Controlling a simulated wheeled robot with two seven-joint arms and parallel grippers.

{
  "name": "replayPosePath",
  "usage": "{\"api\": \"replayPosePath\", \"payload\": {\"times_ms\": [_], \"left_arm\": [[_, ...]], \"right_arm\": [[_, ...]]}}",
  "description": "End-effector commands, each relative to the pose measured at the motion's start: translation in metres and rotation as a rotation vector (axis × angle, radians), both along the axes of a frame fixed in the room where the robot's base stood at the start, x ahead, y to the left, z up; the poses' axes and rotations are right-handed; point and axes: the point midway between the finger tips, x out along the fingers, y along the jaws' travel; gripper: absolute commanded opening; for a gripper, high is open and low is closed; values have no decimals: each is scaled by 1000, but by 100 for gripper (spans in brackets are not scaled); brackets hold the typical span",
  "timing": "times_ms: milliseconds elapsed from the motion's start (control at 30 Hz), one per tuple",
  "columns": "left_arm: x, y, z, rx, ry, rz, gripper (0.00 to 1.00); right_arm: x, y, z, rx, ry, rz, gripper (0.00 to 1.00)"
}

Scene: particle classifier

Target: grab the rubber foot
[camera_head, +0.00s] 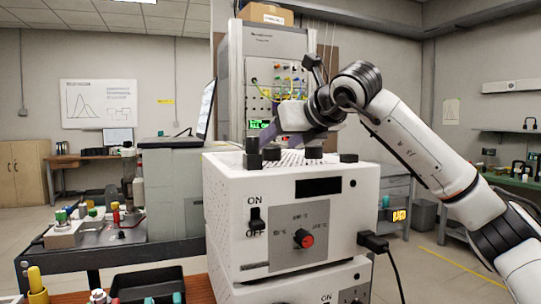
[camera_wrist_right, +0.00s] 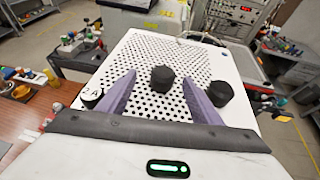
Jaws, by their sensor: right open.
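Black round rubber feet stand on the perforated white top of a white box-shaped device (camera_head: 225,200). In the head view one foot (camera_head: 314,152) is near the middle, with another foot (camera_head: 349,157) to its right and dark pieces (camera_head: 252,153) at the left. My right gripper (camera_head: 306,134) is above the device top. In the right wrist view, my right gripper (camera_wrist_right: 160,77) is open, its purple fingers on either side of a foot (camera_wrist_right: 163,80) in the picture. Whether they touch it I cannot tell. Another foot (camera_wrist_right: 219,93) lies right of the fingers. My left gripper is not in view.
A round piece with a white "2 A" face (camera_wrist_right: 92,97) sits at the device's left edge. A black cable (camera_head: 374,242) plugs into its right side. A black tray (camera_head: 148,284) and a dark side table (camera_head: 110,256) are at left.

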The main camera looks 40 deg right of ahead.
Motion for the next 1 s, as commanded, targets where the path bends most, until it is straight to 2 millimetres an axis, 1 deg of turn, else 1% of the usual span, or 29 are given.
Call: {"api": "replayPosePath", "payload": {"times_ms": [167, 333, 400, 500, 767, 1000], "left_arm": [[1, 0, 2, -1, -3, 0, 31], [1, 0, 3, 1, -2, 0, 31], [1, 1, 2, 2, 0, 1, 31], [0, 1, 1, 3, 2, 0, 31], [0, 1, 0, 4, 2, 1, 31], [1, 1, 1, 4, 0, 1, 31]], "right_arm": [[12, -3, -6, -1, 1, -1, 59], [33, -11, -18, -1, 2, -1, 59], [42, -12, -21, -1, 2, 0, 59], [50, -13, -25, -1, 1, 0, 59], [52, -13, -26, -1, -1, 0, 59], [52, -13, -26, -1, -1, 0, 18]]}}
